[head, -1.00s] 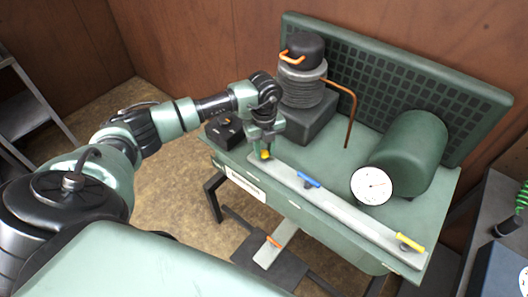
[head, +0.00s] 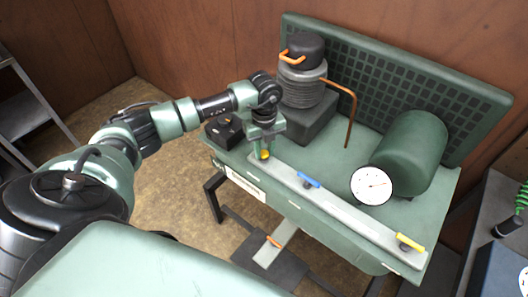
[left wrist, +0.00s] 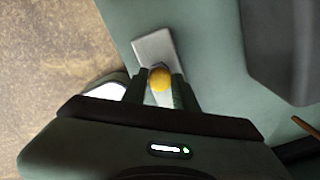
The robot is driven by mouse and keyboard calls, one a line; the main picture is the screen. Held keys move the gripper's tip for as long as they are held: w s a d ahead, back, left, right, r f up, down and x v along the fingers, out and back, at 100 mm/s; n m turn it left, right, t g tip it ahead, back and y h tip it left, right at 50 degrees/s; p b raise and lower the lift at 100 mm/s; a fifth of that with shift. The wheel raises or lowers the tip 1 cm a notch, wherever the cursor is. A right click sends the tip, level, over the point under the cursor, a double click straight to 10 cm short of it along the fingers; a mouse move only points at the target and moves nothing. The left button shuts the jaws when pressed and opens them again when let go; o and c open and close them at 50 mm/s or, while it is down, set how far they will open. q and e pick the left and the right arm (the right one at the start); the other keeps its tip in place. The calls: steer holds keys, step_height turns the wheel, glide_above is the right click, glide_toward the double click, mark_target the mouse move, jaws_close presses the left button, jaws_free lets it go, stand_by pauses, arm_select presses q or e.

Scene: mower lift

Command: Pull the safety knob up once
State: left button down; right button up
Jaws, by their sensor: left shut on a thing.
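The safety knob (head: 265,154) is a small round yellow knob at the left end of a grey metal strip on the green workbench. It also shows in the left wrist view (left wrist: 160,79), between my two fingers. My left gripper (head: 264,152) points down over it and is shut on it, one finger on each side. The knob's lower part and stem are hidden from me. My right gripper is not in view.
The grey strip (head: 345,207) also carries a blue lever (head: 309,180) and a yellow lever (head: 410,243). Behind stand a black-topped ribbed cylinder (head: 301,85), a bent copper pipe (head: 352,105), a green tank (head: 415,150) and a white dial gauge (head: 371,185). A black box (head: 224,131) sits left of the gripper.

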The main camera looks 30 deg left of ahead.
arm_select(q)
steer(key=shift+r+p, duration=0.3)
steer(key=shift+r, duration=0.1)
stand_by(0.6)
steer(key=c, duration=1.1)
jaws_free()
steer(key=shift+r, duration=0.1)
step_height(320, 180, up, 8)
steer(key=p, duration=0.5)
steer(key=shift+p, duration=0.35)
